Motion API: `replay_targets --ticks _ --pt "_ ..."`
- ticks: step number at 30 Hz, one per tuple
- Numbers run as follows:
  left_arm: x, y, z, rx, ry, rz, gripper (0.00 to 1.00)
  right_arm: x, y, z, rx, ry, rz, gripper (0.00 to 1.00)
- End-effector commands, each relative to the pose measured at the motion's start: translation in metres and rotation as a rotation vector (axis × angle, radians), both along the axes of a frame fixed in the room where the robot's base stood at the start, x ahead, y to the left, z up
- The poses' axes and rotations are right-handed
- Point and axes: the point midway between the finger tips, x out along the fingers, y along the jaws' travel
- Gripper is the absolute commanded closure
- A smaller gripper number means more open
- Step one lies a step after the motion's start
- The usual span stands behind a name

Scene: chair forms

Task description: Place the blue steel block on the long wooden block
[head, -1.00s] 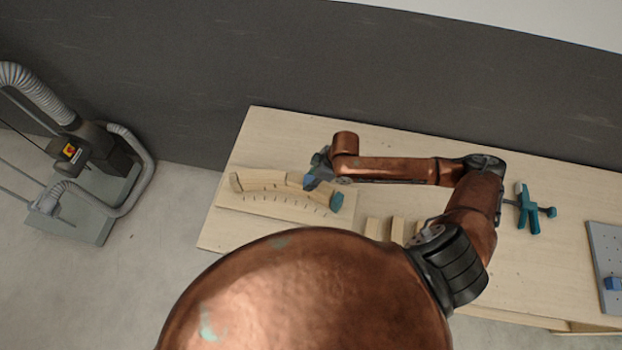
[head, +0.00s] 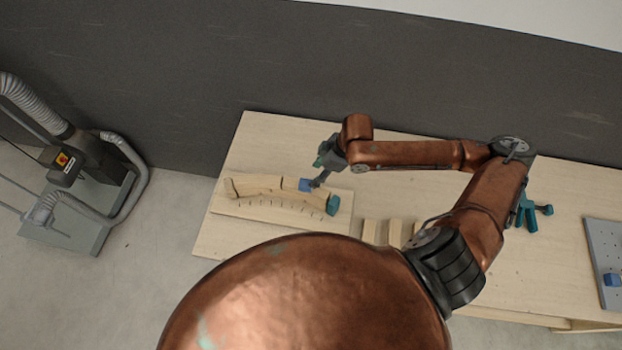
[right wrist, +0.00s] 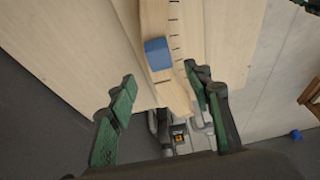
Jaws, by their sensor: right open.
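The small blue steel block (head: 305,185) rests on the long, slightly curved wooden block (head: 262,182) on the table, near that block's right end. In the right wrist view the blue block (right wrist: 157,53) sits on the wooden strip (right wrist: 155,18), ahead of my fingers and not between them. My left gripper does not show.
A base board (head: 282,212) with tick marks lies under the curved wood. Short wooden blocks (head: 395,232) lie to the right, then a teal clamp (head: 528,211) and a grey perforated board (head: 607,255) with another blue piece (head: 612,281).

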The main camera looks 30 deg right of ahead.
Motion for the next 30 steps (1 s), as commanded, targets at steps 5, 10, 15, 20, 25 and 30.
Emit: replay_targets --ticks 5,10,15,20,25,30 --pt "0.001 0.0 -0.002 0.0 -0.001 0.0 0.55 -0.005 -0.007 0.02 -0.001 -0.001 -0.001 0.54" --pt "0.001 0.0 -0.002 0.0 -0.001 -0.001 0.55 -0.007 -0.009 0.026 -0.001 0.001 0.0 0.54" --pt "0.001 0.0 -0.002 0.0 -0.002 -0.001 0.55 -0.007 -0.009 0.026 0.001 0.001 -0.001 0.54" --pt "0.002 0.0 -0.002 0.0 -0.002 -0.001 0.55 -0.007 -0.009 0.026 0.001 0.001 -0.001 0.54" --pt "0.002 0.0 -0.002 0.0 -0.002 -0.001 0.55 -0.006 -0.009 0.026 0.0 0.0 -0.001 0.54" --pt "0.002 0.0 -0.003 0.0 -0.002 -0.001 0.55 0.02 -0.017 0.032 -0.009 -0.073 0.001 0.54"
